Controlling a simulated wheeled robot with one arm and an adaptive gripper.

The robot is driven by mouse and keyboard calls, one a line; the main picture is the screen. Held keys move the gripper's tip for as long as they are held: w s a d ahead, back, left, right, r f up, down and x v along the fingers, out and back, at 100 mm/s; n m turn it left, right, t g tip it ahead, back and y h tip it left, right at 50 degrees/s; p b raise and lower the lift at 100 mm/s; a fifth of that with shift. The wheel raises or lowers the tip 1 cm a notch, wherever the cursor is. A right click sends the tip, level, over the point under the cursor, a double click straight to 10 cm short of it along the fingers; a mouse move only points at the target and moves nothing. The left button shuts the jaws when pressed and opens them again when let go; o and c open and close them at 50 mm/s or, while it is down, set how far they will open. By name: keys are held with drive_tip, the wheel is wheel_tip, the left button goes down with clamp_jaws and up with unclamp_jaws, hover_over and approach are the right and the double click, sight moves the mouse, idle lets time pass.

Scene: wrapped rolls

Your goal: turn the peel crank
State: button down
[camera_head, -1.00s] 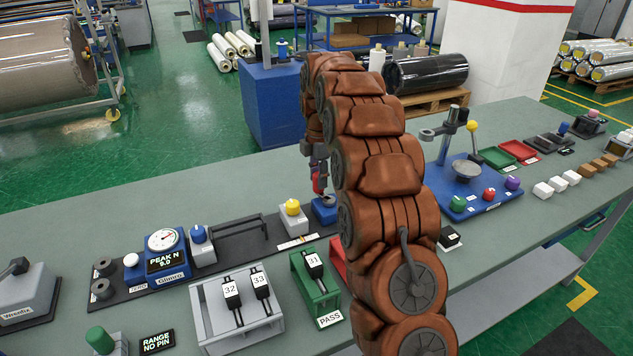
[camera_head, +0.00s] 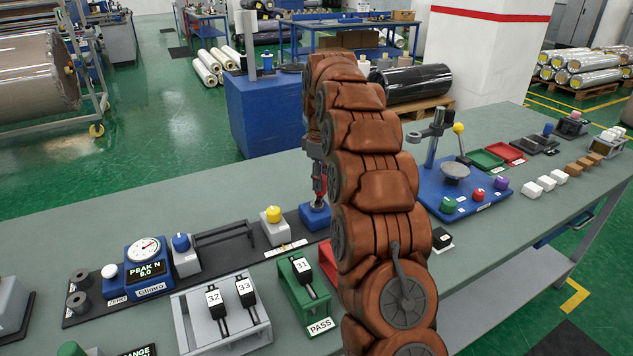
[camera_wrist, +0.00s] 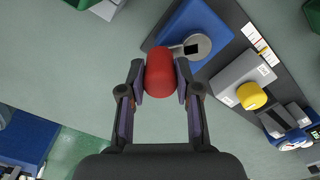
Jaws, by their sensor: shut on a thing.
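The peel crank is a blue box with a round grey hub and a short arm that ends in a red knob. In the wrist view the blue box (camera_wrist: 207,40) lies beyond the fingers, with the grey hub (camera_wrist: 198,46) on it. The red knob (camera_wrist: 160,75) sits between the two dark fingers of my gripper (camera_wrist: 163,82), which are shut on it. In the head view my gripper (camera_head: 319,190) is low over the blue box (camera_head: 315,216), partly hidden by my arm.
A gauge reading PEAK N 9.0 (camera_head: 149,261) and a yellow-capped unit (camera_head: 273,227) stand left of the crank. The green PASS rack (camera_head: 302,291) is in front. A blue board with coloured knobs (camera_head: 478,207) is to the right. The bench behind the gauge is bare.

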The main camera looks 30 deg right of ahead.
drive_tip(key=m, duration=0.2)
drive_tip(key=s+d+m+b, duration=0.1)
drive_tip(key=shift+m, duration=0.4)
drive_tip(key=s+m+b, duration=0.1)
drive_tip(key=m+b, duration=0.1)
drive_tip(key=m, duration=0.3)
drive_tip(key=s+m+b, duration=0.2)
drive_tip(key=m, duration=0.2)
drive_tip(key=s+m+b, duration=0.2)
drive_tip(key=m, duration=0.3)
drive_tip(key=shift+s+a+m, duration=0.15)
drive_tip(key=shift+a+m, duration=0.15)
drive_tip(key=shift+a, duration=0.05)
drive_tip(key=m, duration=0.1)
drive_tip(key=s+a+m+b, duration=0.1)
drive_tip(key=m, duration=0.1)
drive_tip(key=shift+m, duration=0.3)
drive_tip(key=shift+s+a+m+b, duration=0.1)
drive_tip(key=shift+a+m, duration=0.3)
drive_tip(key=shift+m, duration=0.6)
drive_tip(key=shift+s+a+m+b, duration=0.1)
drive_tip(key=shift+a+m, duration=0.3)
drive_tip(key=shift+m, duration=0.6)
drive_tip(key=shift+s+a+m+b, duration=0.1)
drive_tip(key=shift+a+m, duration=0.3)
drive_tip(key=shift+m, duration=0.6)
